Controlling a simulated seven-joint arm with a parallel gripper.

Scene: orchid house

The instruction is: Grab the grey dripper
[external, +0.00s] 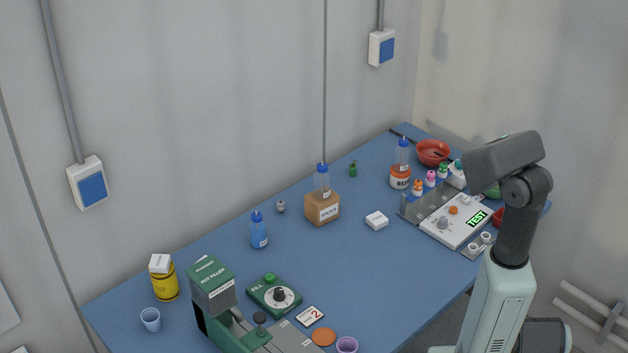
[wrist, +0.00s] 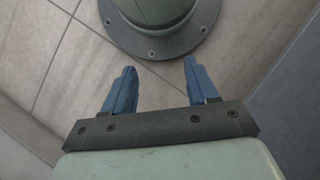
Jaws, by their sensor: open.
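A small grey object, which looks like the grey dripper (external: 281,207), stands on the blue table towards its back edge in the external view. It is between the blue bottle (external: 258,231) and the cardboard box (external: 322,208), apart from both. My gripper (wrist: 159,66) shows in the wrist view with its two blue fingers spread and nothing between them. It faces the floor by my round base, away from the table top. The fingers cannot be made out in the external view, and the dripper is not in the wrist view.
A clear bottle with a blue cap (external: 322,181) stands at the cardboard box. A similar small green object (external: 353,170) is further back. A white box (external: 376,220) lies right of the dripper. The green pot filler machine (external: 212,289) is in front. The table's middle is clear.

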